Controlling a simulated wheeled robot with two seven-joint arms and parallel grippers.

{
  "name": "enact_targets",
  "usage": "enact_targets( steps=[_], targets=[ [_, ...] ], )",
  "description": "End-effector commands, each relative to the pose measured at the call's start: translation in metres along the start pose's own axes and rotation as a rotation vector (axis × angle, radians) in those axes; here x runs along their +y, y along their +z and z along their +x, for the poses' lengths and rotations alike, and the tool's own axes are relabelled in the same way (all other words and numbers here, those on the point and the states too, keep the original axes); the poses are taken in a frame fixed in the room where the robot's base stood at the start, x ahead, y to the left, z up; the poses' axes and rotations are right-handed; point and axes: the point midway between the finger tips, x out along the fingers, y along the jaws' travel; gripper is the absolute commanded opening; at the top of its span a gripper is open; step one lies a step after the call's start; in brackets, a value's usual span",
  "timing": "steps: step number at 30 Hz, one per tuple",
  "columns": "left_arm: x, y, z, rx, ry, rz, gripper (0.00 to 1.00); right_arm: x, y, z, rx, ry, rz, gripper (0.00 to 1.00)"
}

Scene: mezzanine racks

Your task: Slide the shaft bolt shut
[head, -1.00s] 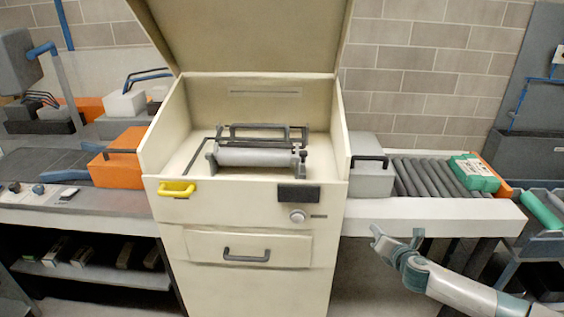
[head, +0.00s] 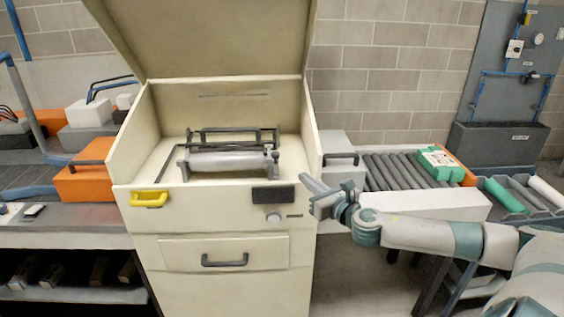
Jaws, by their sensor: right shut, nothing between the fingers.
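A cream machine (head: 214,220) stands at centre-left with its lid (head: 205,35) raised. Inside its open top lies a grey cylinder (head: 226,160) on a dark frame, with a small dark upright knob (head: 272,160) at its right end. This looks like the shaft and its bolt, but the bolt's exact position is too small to tell. My right gripper (head: 308,189) is shut and empty. In the picture it appears by the machine's front right corner, to the right of the knob and lower; contact with the machine cannot be told. My left gripper is out of view.
The machine front has a yellow handle (head: 149,199), a black block (head: 273,195), a round knob (head: 273,218) and a drawer handle (head: 225,262). A grey box (head: 342,171) and roller conveyor (head: 405,171) with a green box (head: 440,164) stand right. An orange box (head: 86,180) stands left.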

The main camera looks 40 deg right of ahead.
Motion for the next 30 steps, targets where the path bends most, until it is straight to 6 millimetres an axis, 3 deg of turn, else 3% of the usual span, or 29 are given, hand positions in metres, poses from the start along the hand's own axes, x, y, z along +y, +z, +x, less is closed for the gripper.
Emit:
enact_targets(
  steps=[11, 30],
  targets=[
    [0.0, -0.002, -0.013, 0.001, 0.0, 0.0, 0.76, 0.0, 0.003, 0.024, -0.001, -0.001, 0.004, 0.0],
    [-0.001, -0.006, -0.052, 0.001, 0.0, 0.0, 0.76, 0.0, 0.003, 0.117, 0.0, -0.002, 0.004, 0.0]
  ],
)
